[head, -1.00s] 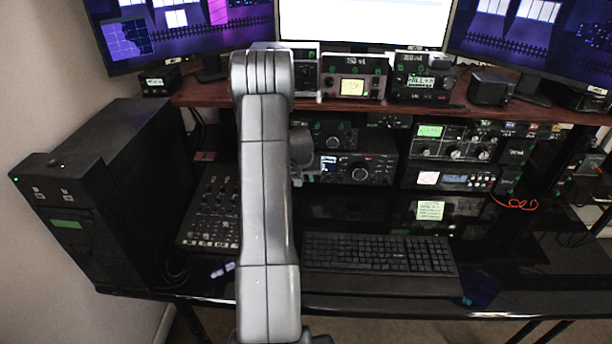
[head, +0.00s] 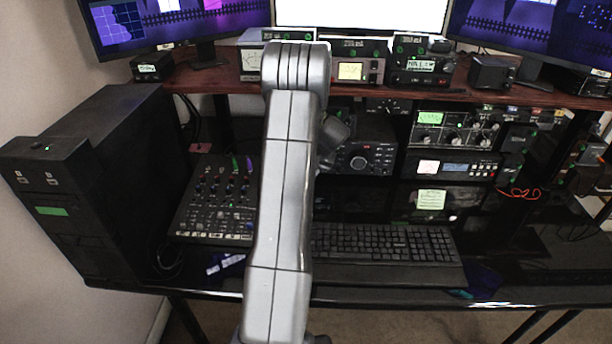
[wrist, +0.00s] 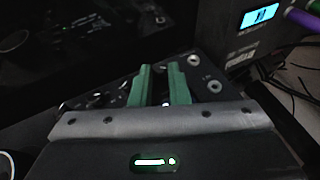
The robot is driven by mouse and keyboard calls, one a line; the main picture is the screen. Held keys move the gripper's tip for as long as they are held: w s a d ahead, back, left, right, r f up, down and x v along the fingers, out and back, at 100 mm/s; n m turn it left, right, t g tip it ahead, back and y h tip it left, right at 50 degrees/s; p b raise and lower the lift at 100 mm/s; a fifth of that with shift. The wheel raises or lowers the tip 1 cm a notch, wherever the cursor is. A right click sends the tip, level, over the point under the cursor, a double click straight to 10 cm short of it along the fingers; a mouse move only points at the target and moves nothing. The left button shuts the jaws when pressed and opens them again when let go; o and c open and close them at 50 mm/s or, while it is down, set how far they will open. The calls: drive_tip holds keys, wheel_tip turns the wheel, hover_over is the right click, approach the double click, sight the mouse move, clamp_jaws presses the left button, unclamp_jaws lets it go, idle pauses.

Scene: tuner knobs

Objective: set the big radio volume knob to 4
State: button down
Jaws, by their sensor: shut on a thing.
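My gripper (wrist: 159,68) shows in the wrist view with two green fingers reaching to a dark sloping panel (wrist: 120,88). It is shut on a small knob-like thing between the fingers, mostly hidden by them; I cannot tell its setting. Small round controls (wrist: 193,60) sit on the panel beside the right finger. In the head view the gripper is hidden behind my arm. A black radio (head: 385,160) with a large round dial (head: 358,163) stands on the lower shelf, its left part covered by my arm. Any number marks are too small to read.
A mixer (head: 215,205) and a keyboard (head: 385,245) lie on the desk, with a black computer tower (head: 95,180) at left. More equipment (head: 455,130) fills the shelf at right. In the wrist view, a box with a blue display (wrist: 260,17) and cables are close on the right.

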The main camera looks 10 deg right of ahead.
drive_tip(key=shift+d+f+y+b, duration=0.15)
drive_tip(key=shift+y+b, duration=0.45)
drive_tip(key=shift+b, duration=0.6)
drive_tip(key=c, duration=1.7)
unclamp_jaws()
drive_tip(key=shift+s, duration=0.1)
drive_tip(key=v, duration=1.3)
drive_tip(key=shift+s+d+r, duration=0.1)
drive_tip(key=shift+s+r, duration=0.2)
